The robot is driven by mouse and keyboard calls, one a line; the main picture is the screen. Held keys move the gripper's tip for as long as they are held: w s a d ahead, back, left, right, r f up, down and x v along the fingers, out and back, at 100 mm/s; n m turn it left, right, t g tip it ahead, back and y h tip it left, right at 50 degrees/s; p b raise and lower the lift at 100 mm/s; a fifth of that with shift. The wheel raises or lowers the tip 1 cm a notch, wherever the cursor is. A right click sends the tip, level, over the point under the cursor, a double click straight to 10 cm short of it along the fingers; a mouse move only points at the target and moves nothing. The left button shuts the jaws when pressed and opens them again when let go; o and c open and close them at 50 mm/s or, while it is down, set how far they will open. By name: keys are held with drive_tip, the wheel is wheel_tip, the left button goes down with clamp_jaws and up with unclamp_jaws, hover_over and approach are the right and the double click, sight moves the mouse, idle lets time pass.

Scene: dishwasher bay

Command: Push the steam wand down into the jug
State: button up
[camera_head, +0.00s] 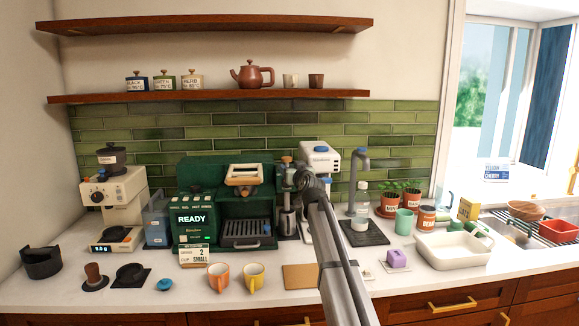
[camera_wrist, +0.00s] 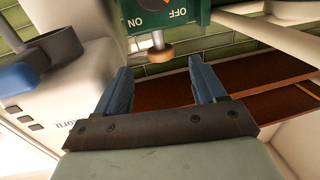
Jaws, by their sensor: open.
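The green coffee machine (camera_head: 228,172) stands on the counter, and its display reads READY. At its right side a grey metal jug (camera_head: 287,222) stands upright below dark parts, with a slim upright piece above it that looks like the steam wand (camera_head: 286,200). I cannot tell how far the wand reaches into the jug. My gripper (camera_wrist: 160,68) is open in the wrist view, with nothing between its blue fingers. A tan knob (camera_wrist: 155,55) under a green ON/OFF panel (camera_wrist: 168,14) shows beyond the fingertips. In the head view my arm hides part of this area.
A white machine (camera_head: 320,160) stands close behind my arm; its body also fills the left of the wrist view. Orange and yellow mugs (camera_head: 219,276) and a wooden board (camera_head: 300,276) lie in front. A tap (camera_head: 357,165) and a white basin (camera_head: 452,247) are to the right.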

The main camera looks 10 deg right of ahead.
drive_tip(key=shift+s+d, duration=0.25)
drive_tip(key=shift+s, duration=1)
